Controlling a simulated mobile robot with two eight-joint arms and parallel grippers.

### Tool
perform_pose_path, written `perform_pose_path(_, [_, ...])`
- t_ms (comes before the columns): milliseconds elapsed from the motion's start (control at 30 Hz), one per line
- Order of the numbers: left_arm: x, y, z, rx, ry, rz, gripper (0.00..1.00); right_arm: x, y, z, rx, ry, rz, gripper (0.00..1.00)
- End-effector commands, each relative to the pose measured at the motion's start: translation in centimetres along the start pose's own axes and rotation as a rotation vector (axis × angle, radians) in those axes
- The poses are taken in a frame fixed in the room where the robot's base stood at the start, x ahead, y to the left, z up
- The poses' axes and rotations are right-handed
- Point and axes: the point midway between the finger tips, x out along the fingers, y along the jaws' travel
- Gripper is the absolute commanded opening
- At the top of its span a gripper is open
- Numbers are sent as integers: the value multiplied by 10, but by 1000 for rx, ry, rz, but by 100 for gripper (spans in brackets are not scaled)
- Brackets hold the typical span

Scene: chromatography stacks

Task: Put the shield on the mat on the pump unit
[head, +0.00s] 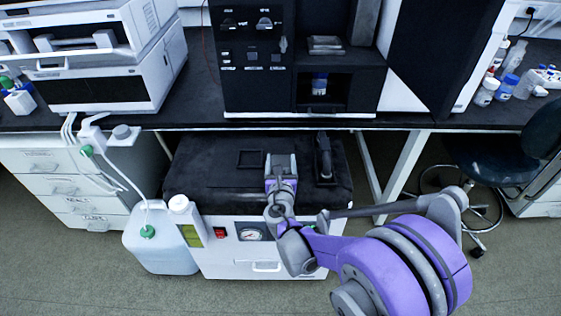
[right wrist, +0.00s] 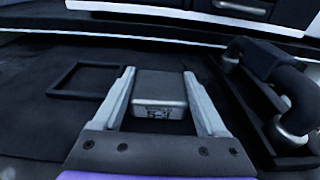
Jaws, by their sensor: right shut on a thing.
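The pump unit (head: 228,252) is a white box with a gauge and a red switch, low under the bench. Its top is black, with a thin dark square outline (head: 250,159) that looks like the mat; it also shows at left in the right wrist view (right wrist: 88,80). My right gripper (head: 281,160) is over this top, right of the outline. In the right wrist view its fingers (right wrist: 163,100) are shut on a small grey block with a silver front, seemingly the shield (right wrist: 158,108). I cannot tell if it touches the top. My left gripper is out of view.
A black handle (head: 324,157) stands on the top just right of my gripper. The bench edge (head: 200,122) and a black instrument (head: 252,90) overhang behind. A white jug (head: 160,245) with tubing stands left of the pump unit, a stool (head: 510,150) at right.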

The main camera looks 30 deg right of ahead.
Motion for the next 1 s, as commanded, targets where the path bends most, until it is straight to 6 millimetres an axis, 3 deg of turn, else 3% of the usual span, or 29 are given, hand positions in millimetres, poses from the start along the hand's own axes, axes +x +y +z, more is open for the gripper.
perform_pose_path(33, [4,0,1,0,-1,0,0,-2,1,-10,8,8,7,5])
perform_pose_path(167, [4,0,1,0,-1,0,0,-2,2,-11,9,9,10,5])
perform_pose_path(200, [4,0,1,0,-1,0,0,-2,3,-11,9,10,11,82])
perform_pose_path(300, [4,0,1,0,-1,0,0,-2,4,-11,9,10,13,100])
perform_pose_path(567, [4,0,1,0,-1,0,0,-2,5,-11,7,10,15,100])
perform_pose_path(733, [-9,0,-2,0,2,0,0,-5,4,5,7,10,15,100])
perform_pose_path(1000, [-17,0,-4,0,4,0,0,-67,3,4,8,8,14,100])
